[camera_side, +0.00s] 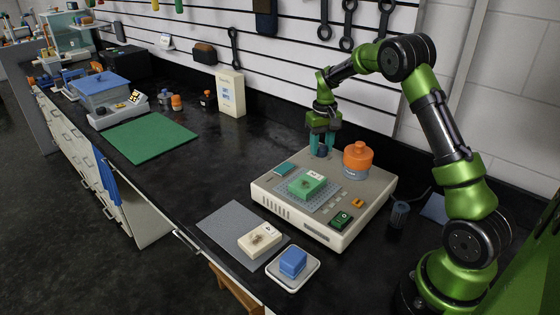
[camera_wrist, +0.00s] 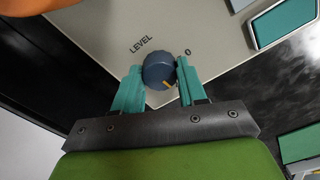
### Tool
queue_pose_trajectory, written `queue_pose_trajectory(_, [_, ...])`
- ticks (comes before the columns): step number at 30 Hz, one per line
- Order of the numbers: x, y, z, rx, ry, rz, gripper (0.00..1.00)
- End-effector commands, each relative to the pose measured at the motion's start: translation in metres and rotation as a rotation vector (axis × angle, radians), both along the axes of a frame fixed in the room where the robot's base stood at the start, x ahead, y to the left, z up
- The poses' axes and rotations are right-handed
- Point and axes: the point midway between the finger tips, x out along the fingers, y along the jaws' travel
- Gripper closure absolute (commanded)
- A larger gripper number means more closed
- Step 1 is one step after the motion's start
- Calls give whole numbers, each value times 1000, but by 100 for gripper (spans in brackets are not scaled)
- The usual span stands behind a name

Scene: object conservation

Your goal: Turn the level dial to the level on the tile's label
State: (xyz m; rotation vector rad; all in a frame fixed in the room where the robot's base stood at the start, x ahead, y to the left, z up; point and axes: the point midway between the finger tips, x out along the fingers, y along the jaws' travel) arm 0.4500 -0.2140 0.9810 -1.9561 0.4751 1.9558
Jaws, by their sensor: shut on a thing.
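My gripper (camera_side: 322,146) points down at the back corner of a beige machine (camera_side: 272,200). Its teal fingers are shut on a dark blue round dial (camera_wrist: 158,68), one finger on each side. The dial's yellow pointer mark faces the lower right in the wrist view. The words "LEVEL" and "0" are printed beside it; other marks are not visible. A cream tile (camera_side: 256,243) with a small white label lies on a grey mat. A green block (camera_side: 306,186), also with a small label, sits on the machine's perforated plate. Neither label is legible.
An orange-lidded jar (camera_side: 357,158) stands on the machine close to the right of my gripper. The machine's front has a green switch (camera_side: 341,219) and an orange part (camera_side: 358,203). A white tray (camera_side: 279,281) holds a blue block (camera_side: 293,262). A green mat (camera_side: 150,137) lies clear at left.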

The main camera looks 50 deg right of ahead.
Motion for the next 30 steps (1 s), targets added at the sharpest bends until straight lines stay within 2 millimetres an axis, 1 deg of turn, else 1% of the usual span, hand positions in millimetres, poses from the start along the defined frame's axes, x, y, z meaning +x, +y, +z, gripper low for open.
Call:
queue_pose_trajectory(4, [0,0,2,1,0,-71,89])
queue_pose_trajectory(9, [0,0,2,2,0,-117,89])
queue_pose_trajectory(25, [0,0,2,2,0,-138,89])
queue_pose_trajectory(26, [0,0,2,2,0,-138,56])
queue_pose_trajectory(30, [0,0,1,1,0,-137,34])
